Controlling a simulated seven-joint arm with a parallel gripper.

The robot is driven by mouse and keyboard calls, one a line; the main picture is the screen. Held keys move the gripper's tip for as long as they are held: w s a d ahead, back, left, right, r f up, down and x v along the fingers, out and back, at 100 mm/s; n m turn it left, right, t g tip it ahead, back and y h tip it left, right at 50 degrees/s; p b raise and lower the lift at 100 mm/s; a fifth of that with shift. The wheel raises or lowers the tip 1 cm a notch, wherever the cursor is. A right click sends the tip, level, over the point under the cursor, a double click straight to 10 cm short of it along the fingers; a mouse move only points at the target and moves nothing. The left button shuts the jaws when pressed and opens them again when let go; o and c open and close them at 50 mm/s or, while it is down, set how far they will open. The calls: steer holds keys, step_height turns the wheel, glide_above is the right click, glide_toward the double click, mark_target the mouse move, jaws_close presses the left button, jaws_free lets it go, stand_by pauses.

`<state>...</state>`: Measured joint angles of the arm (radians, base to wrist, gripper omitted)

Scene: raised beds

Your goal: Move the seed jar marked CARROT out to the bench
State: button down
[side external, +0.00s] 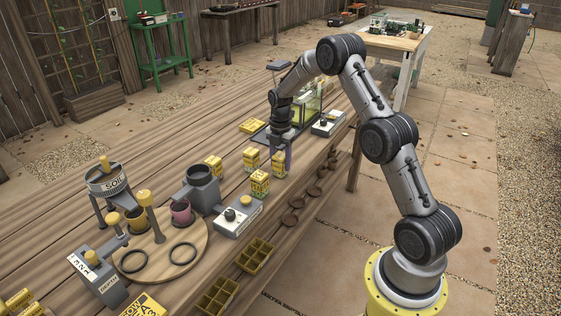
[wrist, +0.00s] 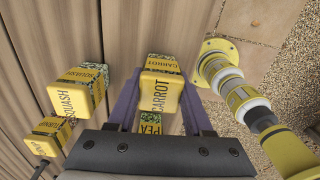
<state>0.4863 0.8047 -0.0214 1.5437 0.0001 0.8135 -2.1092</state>
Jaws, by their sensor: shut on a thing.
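The seed jar marked CARROT (wrist: 160,92) is a yellow-lidded block with a patterned side. In the wrist view it sits between the two purple fingers of my gripper (wrist: 158,104), which is shut on it. In the side view my gripper (side external: 281,152) reaches down over the bench (side external: 130,200), with the yellow jar (side external: 278,161) between its fingers. I cannot tell whether the jar's base is clear of the surface. A jar marked PEA (wrist: 150,126) is close by, partly hidden by my gripper's body.
Jars marked SQUASH (wrist: 72,92) and TURNIP (wrist: 50,133) stand left of my gripper in the wrist view. In the side view, other yellow jars (side external: 260,183) stand nearby, with a grey switch box (side external: 240,216) in front and a glass tank (side external: 308,100) behind.

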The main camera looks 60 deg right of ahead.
steer(key=shift+c, duration=1.5)
jaws_free()
steer(key=shift+f, duration=0.1)
